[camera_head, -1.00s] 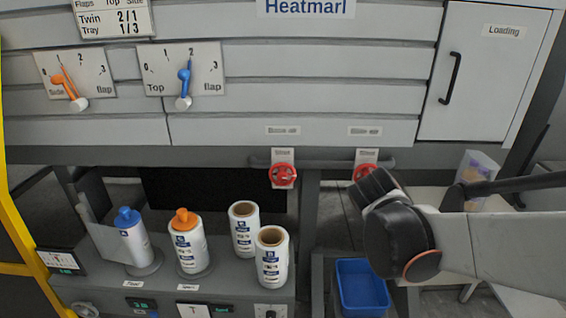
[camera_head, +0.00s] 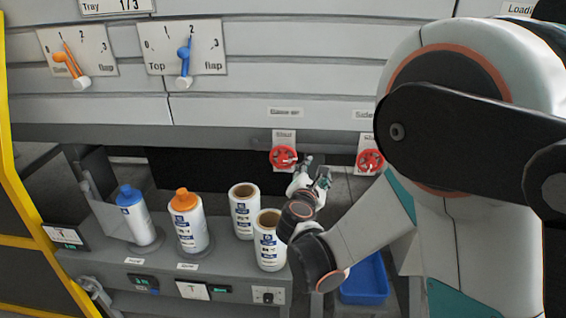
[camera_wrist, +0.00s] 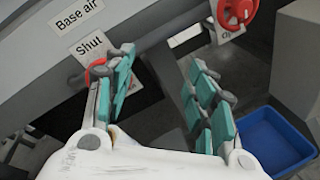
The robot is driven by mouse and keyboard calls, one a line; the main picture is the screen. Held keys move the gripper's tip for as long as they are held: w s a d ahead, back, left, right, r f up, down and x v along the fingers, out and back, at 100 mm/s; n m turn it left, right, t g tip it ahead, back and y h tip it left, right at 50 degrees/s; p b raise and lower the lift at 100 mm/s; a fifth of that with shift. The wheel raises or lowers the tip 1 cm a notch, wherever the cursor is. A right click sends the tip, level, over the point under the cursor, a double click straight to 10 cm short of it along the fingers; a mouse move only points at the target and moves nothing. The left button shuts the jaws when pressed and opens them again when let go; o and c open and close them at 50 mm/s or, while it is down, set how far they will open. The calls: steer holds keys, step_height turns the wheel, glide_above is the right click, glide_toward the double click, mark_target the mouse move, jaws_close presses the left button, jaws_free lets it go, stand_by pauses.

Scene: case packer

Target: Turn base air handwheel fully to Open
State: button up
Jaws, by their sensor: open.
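The red base air handwheel (camera_head: 284,157) is mounted on a white plate under the grey panel, below the "Base air" label (camera_head: 286,112). In the wrist view the handwheel (camera_wrist: 96,70) is mostly hidden behind my left finger, and the plate above it reads "Shut" (camera_wrist: 91,46). My gripper (camera_head: 317,170) is just right of and slightly below the handwheel in the head view. In the wrist view my gripper (camera_wrist: 163,62) has its fingers wide apart with nothing between them. Whether a finger touches the wheel I cannot tell.
A second red handwheel (camera_head: 370,160) is to the right, close to my arm; it also shows in the wrist view (camera_wrist: 237,10). White rolls (camera_head: 244,212) and bottles (camera_head: 190,225) stand on the shelf below left. A blue bin (camera_head: 365,283) is below.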

mark_target(282, 160)
steer(key=s+a+f+n+t+y+b, duration=0.1)
steer(key=a+f+n+t+y, duration=0.3)
steer(key=a+n, duration=0.6)
steer(key=shift+g+h, duration=0.5)
steer(key=shift+g, duration=0.2)
steer(key=w, duration=1.3)
steer(key=shift+w+d+f+b, duration=0.25)
steer(key=shift+w+f+b, duration=0.1)
steer(key=c, duration=1.1)
